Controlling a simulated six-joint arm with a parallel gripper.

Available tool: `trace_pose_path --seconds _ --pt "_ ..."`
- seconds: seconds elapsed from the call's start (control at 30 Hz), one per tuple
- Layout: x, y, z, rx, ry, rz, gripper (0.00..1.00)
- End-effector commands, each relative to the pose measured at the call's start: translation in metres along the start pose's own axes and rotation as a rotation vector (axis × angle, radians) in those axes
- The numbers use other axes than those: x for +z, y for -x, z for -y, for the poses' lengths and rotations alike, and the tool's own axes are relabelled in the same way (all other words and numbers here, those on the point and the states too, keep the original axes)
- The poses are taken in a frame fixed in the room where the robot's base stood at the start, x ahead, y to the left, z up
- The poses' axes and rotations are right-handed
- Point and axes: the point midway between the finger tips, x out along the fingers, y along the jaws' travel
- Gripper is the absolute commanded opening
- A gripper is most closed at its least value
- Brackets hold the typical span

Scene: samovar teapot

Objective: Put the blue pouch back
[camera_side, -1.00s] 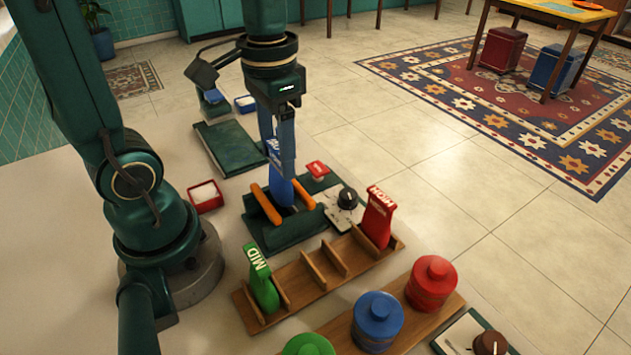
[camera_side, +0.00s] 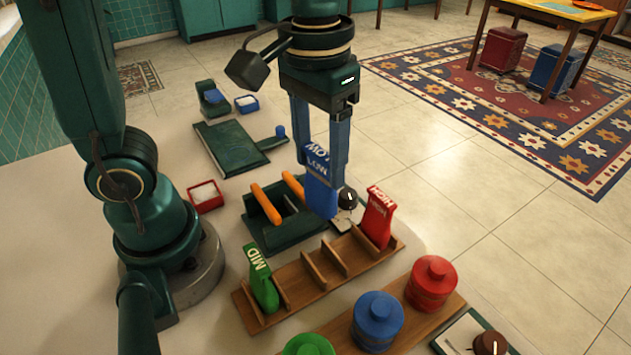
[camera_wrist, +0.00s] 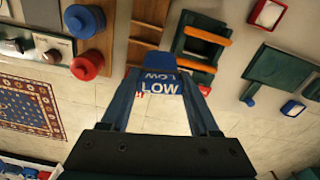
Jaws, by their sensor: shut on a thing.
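The blue pouch (camera_side: 320,185), labelled LOW, hangs upright from my gripper (camera_side: 325,150), which is shut on its top. It also shows between the fingers in the wrist view (camera_wrist: 160,86). In the side view it is in the air to the right of the orange-railed cradle (camera_side: 283,235) and behind the wooden rack. The wooden rack (camera_side: 312,268) holds the green MID pouch (camera_side: 262,285) at its left end and the red HIGH pouch (camera_side: 378,217) at its right end. The slots between them look empty.
A black knob (camera_side: 347,198) stands close beside the blue pouch. Red (camera_side: 432,283), blue (camera_side: 378,320) and green (camera_side: 308,345) canisters line a shelf in front of the rack. A red-rimmed dish (camera_side: 205,196) and a dark green plate (camera_side: 228,147) lie left and behind.

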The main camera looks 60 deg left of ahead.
Motion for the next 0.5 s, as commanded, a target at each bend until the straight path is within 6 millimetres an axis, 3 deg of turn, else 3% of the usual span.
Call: trace_pose_path --seconds 0.2,0.5 --pt "0.017 -0.007 -0.03 -0.006 -0.127 0.023 0.0" --pt "0.022 -0.019 -0.035 -0.009 -0.163 0.032 0.0"
